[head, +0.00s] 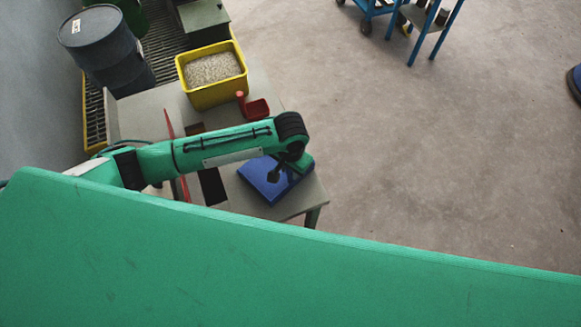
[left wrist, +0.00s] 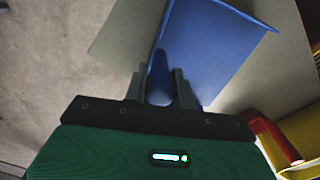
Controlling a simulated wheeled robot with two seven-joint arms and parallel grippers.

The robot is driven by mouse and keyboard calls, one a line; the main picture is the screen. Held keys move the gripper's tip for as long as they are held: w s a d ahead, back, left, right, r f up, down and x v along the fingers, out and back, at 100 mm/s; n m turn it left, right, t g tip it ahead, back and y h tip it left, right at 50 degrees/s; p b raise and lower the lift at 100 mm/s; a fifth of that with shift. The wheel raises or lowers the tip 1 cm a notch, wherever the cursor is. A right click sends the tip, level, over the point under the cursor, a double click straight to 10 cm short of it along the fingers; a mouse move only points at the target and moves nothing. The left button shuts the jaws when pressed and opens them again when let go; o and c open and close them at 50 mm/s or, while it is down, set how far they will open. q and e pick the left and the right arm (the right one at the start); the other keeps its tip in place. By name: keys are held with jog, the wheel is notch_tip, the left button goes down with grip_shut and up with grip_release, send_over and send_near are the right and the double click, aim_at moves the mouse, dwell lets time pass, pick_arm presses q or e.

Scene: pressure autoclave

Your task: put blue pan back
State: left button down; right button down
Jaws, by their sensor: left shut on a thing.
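The blue pan (head: 262,183) is over the near right corner of the grey table in the head view; I cannot tell whether it touches the tabletop. It also shows in the left wrist view (left wrist: 208,45), broad and flat, with its blue handle pointing towards my gripper. My left gripper (head: 274,174) is above the pan and partly hides it. In the left wrist view, the fingers of my left gripper (left wrist: 160,84) are shut on the pan's handle, one on each side. My right gripper is in neither view.
The grey table (head: 290,205) also bears a yellow bin of granules (head: 218,91) and a red scoop (head: 257,108). A dark drum (head: 108,62) stands at the upper left. A blue cart (head: 405,15) is far off. The floor right of the table is clear.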

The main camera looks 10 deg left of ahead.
pick_arm(q)
jog(key=shift+f, duration=0.1)
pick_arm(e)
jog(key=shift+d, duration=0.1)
pick_arm(q)
jog(key=c, duration=1.4)
grip_release()
jog(key=shift+o, duration=1.3)
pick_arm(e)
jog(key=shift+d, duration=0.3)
pick_arm(q)
jog(key=shift+r, duration=0.55)
notch_tip(320, 180, up, 11)
jog(key=b, duration=0.3)
jog(key=shift+r, duration=0.1)
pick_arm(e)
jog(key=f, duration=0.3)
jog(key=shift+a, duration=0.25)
pick_arm(q)
jog(key=shift+s, duration=0.1)
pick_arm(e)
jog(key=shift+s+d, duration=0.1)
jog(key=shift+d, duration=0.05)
